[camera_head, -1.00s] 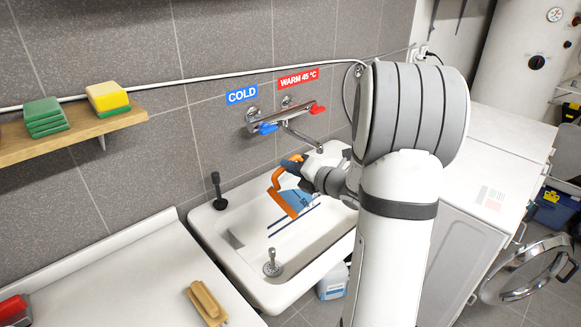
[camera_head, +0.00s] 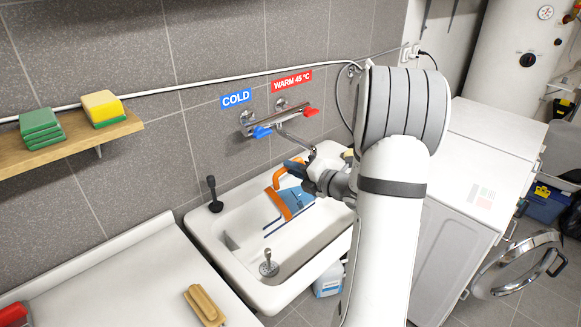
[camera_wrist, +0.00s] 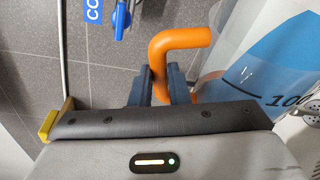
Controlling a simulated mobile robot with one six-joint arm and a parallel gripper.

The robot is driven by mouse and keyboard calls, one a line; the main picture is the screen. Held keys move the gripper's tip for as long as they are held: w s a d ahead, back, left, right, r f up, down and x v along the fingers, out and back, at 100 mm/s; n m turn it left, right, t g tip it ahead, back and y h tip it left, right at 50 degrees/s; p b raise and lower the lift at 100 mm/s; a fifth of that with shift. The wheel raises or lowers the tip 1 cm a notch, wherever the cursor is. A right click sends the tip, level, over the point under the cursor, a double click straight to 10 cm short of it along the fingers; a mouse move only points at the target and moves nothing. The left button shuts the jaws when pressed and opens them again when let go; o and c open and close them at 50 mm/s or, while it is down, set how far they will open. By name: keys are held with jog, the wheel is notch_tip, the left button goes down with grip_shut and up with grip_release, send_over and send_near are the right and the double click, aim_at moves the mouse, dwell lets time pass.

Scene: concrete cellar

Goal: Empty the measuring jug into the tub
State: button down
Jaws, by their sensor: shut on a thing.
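My gripper (camera_head: 297,166) is shut on the jug's orange handle.
A mixer tap (camera_head: 278,122) with blue and red levers juts out close behind the jug. A standing plug (camera_head: 268,264) is at the tub's near side. A white counter (camera_head: 120,285) with a wooden brush (camera_head: 205,305) lies left; a white appliance (camera_head: 480,190) stands right.

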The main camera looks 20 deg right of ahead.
aim_at(301, 159)
jog(key=shift+d+r, duration=0.1)
dwell(0.4)
jog(key=shift+w+d+r+m+p, duration=0.1)
jog(key=shift+d+r+m+p, duration=0.05)
jog(key=shift+d+m+p, duration=0.65)
jog(key=shift+p, duration=0.3)
jog(key=shift+w+d+r+m+y+p, duration=0.1)
jog(key=shift+d+r+m+y+p, duration=0.25)
jog(key=shift+d+p, duration=0.4)
jog(key=shift+d+t, duration=0.1)
jog(key=shift+t, duration=0.2)
jog(key=shift+p, duration=0.3)
